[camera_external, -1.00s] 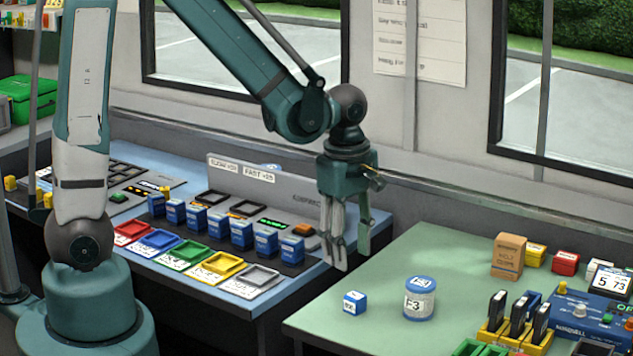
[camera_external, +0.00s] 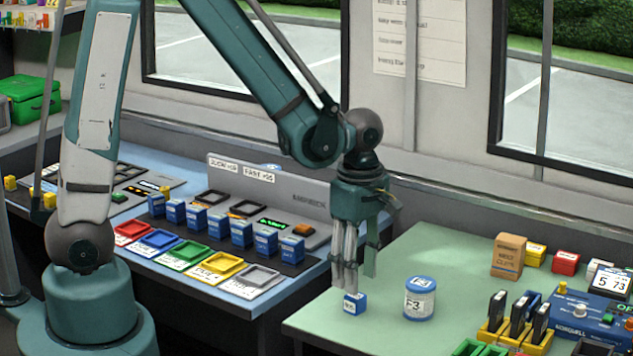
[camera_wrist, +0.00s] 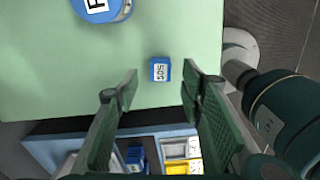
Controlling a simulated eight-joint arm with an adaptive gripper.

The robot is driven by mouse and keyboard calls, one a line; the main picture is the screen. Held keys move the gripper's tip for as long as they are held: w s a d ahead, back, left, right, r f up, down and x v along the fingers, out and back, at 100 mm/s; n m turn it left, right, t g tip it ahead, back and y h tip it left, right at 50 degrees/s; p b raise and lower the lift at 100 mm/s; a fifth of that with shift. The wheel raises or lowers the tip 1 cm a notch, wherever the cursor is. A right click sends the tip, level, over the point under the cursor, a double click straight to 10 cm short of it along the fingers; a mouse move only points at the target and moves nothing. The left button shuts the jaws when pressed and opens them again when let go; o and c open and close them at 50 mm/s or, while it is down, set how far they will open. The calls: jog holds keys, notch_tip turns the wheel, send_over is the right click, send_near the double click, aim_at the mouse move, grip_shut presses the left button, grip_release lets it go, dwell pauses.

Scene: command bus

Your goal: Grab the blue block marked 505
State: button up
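A small blue block (camera_external: 355,303) with a white label stands on the green table near its front left edge. In the wrist view the block (camera_wrist: 160,70) shows a label that seems to read 505, and it lies beyond and between my fingertips. My gripper (camera_external: 357,278) is just above the block in the external view, pointing down. In the wrist view my gripper (camera_wrist: 160,85) has its two fingers apart with nothing between them. Whether a finger touches the block cannot be told.
A white and blue can (camera_external: 420,298) stands right of the block. A cardboard box (camera_external: 508,256), a yellow holder with black items (camera_external: 515,320) and a blue device (camera_external: 590,318) are farther right. Several blue blocks (camera_external: 241,233) line the blue bench at left. The green table's middle is clear.

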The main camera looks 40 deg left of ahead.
aim_at(355, 297)
jog(key=shift+f, duration=0.6)
jog(key=shift+a+f+b, duration=0.2)
jog(key=shift+f+b, duration=0.6)
jog(key=shift+f, duration=1.8)
jog(key=shift+c, duration=0.2)
jog(key=c, duration=0.9)
